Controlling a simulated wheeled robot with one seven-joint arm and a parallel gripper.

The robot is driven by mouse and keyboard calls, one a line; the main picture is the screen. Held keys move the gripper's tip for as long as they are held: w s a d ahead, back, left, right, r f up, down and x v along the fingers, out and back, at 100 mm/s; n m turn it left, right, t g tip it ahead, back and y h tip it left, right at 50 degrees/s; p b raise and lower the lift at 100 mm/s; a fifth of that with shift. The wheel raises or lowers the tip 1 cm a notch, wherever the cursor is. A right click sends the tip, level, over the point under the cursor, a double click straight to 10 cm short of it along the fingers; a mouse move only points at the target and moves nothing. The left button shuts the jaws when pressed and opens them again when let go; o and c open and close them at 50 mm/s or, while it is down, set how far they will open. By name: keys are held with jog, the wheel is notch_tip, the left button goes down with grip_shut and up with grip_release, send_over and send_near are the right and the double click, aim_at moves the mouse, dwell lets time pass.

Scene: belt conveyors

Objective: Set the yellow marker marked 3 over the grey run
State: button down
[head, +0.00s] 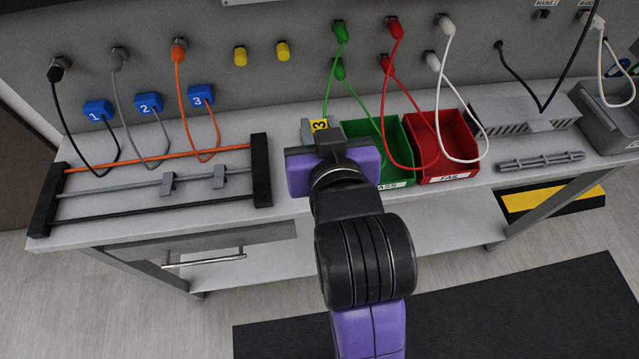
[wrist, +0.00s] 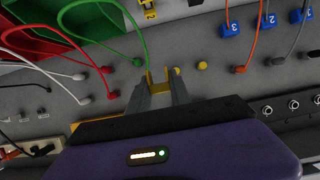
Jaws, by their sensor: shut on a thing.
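The yellow marker marked 3 (head: 319,125) shows just beyond my gripper (head: 327,137) in the head view, above the bench to the left of the green bin. In the wrist view my gripper (wrist: 160,85) is shut on a yellow piece (wrist: 158,77) at its fingertips; its number cannot be read there. A rack on the left of the bench carries an orange run (head: 155,157), a grey run (head: 130,189) and a black run (head: 150,211). Two grey clips (head: 168,183) sit on the grey run. My gripper is to the right of the rack.
A second yellow label, apparently 2 (wrist: 149,9), shows in the wrist view. A green bin (head: 408,140) and a red bin (head: 470,135) stand to the right. Blue tags (head: 148,102) and hanging cables are behind the rack. Yellow caps (head: 282,50) are on the back panel.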

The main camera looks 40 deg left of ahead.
notch_tip(320, 180, down, 16)
jog(key=shift+f+p, duration=0.25)
jog(key=shift+p, duration=0.05)
jog(key=shift+f, duration=0.1)
jog(key=shift+f, duration=0.1)
jog(key=c, duration=1.2)
grip_release()
jog(key=shift+w+r+b+v, duration=0.15)
jog(key=shift+b+v, duration=0.3)
jog(key=shift+v, duration=1.5)
jog(key=shift+w+r+b+v, duration=0.15)
jog(key=shift+b+v, duration=0.25)
jog(key=shift+v, duration=1.55)
jog(key=shift+s+d, duration=0.1)
